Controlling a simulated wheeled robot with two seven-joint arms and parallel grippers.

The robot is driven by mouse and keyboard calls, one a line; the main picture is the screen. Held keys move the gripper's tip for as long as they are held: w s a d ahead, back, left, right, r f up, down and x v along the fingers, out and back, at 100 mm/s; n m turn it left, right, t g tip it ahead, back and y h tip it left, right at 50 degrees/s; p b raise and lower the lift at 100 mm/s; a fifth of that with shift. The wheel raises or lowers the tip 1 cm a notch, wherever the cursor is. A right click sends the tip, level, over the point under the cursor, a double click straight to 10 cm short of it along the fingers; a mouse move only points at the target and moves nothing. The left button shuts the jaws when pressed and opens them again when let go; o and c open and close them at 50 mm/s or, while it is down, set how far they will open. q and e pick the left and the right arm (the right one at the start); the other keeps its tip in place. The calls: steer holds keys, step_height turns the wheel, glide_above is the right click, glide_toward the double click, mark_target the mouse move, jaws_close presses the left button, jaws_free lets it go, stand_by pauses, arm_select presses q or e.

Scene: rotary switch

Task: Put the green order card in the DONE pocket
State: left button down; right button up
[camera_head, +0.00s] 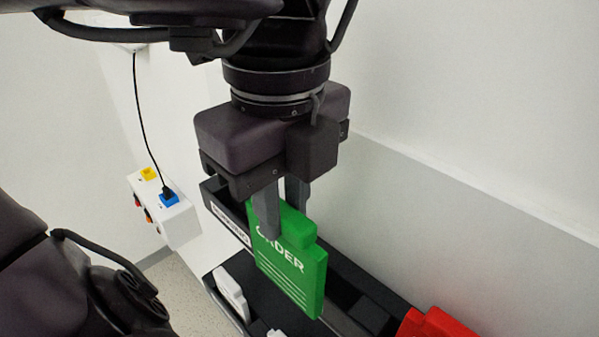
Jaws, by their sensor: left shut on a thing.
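The green order card (290,262) is upright and slightly tilted, with the word ORDER and white lines on its face. My left gripper (284,208) points down and is shut on the card's upper part; one finger covers part of the lettering. The card hangs over a black rack (350,300), and its lower edge shows in front of a rack rail. I cannot tell whether it touches the rack. A white label (230,225) on the rack's left end is too small to read surely. No DONE lettering can be read. My right gripper is not in view.
A red card (436,324) stands at the rack's right end. White pieces (231,293) sit at the front left of the rack. A pale wall stands close behind the rack.

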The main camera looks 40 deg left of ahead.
arm_select(q)
steer(key=shift+s, duration=0.1)
steer(key=shift+s+a, duration=0.3)
steer(key=shift+s, duration=0.05)
steer(key=shift+w+d+f, duration=0.1)
steer(key=shift+w+d, duration=0.1)
steer(key=shift+w, duration=0.55)
steer(key=w, duration=0.5)
steer(key=shift+d+f, duration=0.2)
steer(key=shift+f, duration=0.05)
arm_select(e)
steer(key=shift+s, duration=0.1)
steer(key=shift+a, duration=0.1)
arm_select(q)
steer(key=shift+s, duration=0.1)
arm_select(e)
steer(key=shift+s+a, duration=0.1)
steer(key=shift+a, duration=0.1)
